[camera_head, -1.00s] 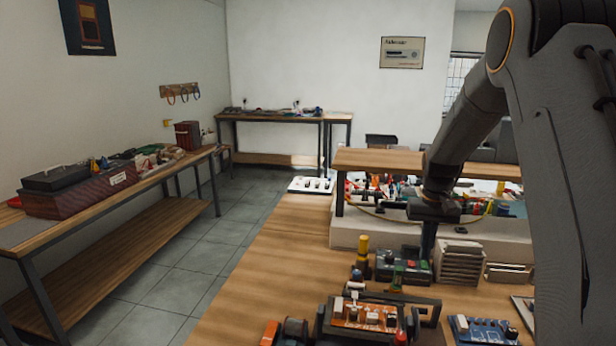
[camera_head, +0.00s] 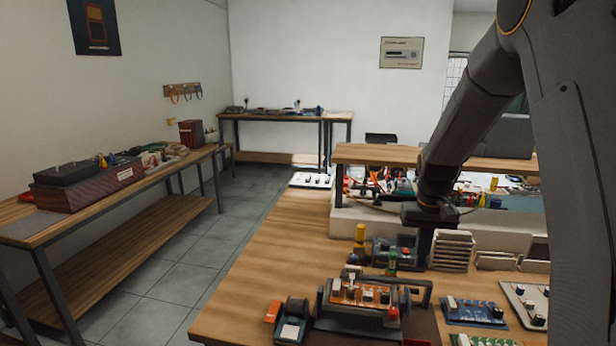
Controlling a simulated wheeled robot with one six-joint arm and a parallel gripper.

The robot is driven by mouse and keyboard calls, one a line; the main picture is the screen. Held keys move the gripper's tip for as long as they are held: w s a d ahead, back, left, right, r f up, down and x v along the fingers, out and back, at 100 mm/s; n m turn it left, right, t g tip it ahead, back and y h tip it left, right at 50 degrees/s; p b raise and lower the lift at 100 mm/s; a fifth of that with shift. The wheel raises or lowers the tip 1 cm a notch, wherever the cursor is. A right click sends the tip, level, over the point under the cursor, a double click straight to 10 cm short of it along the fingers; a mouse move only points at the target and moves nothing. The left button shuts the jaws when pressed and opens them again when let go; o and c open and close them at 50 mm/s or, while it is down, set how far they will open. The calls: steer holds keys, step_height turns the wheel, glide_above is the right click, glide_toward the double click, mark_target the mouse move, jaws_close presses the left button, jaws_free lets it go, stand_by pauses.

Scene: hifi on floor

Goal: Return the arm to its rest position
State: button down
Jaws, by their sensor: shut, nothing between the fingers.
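My arm comes down from the upper right of the head view over the wooden workbench (camera_head: 250,262). My gripper (camera_head: 424,262) points downward above the bench, in front of the raised shelf. Its fingers look shut, and I see nothing held. The stacked pale trays (camera_head: 453,252) are just right of the fingers. I cannot tell whether the fingertips touch anything.
An orange circuit board in a holder (camera_head: 362,293), a blue board (camera_head: 473,312) and a small dark device (camera_head: 291,321) lie near the front. The raised shelf (camera_head: 380,154) stands behind. A side bench (camera_head: 130,190) runs along the left wall, with clear floor (camera_head: 190,262) between.

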steer(key=s+a+n, duration=0.1)
steer(key=s+a, duration=0.4)
steer(key=s, duration=0.6)
steer(key=s+a+t, duration=0.1)
steer(key=s+a, duration=0.3)
steer(key=s, duration=0.8)
steer(key=shift+a+n+b, duration=0.4)
